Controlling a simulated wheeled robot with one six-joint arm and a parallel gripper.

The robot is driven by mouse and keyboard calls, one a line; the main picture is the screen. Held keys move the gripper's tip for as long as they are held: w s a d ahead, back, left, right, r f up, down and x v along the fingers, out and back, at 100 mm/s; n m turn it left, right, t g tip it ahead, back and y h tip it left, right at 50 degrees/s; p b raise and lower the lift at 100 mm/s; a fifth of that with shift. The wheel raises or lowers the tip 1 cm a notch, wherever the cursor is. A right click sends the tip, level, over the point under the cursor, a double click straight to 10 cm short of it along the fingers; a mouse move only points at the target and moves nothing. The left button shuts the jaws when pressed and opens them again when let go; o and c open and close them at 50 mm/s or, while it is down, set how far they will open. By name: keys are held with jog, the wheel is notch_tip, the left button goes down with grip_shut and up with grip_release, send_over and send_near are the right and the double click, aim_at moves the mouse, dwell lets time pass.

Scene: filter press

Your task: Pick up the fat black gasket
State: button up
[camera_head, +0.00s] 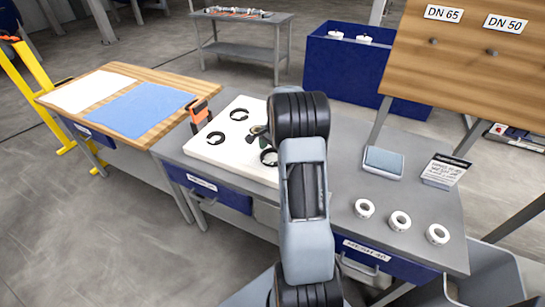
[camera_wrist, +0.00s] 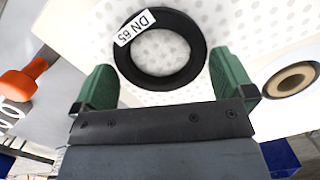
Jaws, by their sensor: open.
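A thick black gasket (camera_wrist: 160,78) with a white DN 65 tag lies on a white dimpled surface in the wrist view. My gripper (camera_wrist: 164,62) is open, its green fingers left and right of the gasket's near part, with nothing held. I cannot tell whether the fingers are level with the gasket. My arm also hides much of the gripper there.
An orange clamp (camera_head: 197,112) stands at the board's left edge. Right of my arm are three white rings (camera_head: 400,221), a blue-grey box (camera_head: 383,161) and a small sign (camera_head: 445,171). A pegboard (camera_head: 460,75) rises behind.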

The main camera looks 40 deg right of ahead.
jog(key=shift+a+f, duration=0.1)
jog(key=shift+f, duration=0.55)
jog(key=shift+c, duration=0.2)
jog(key=c, duration=0.5)
jog(key=shift+r, duration=0.15)
jog(key=shift+c, duration=0.2)
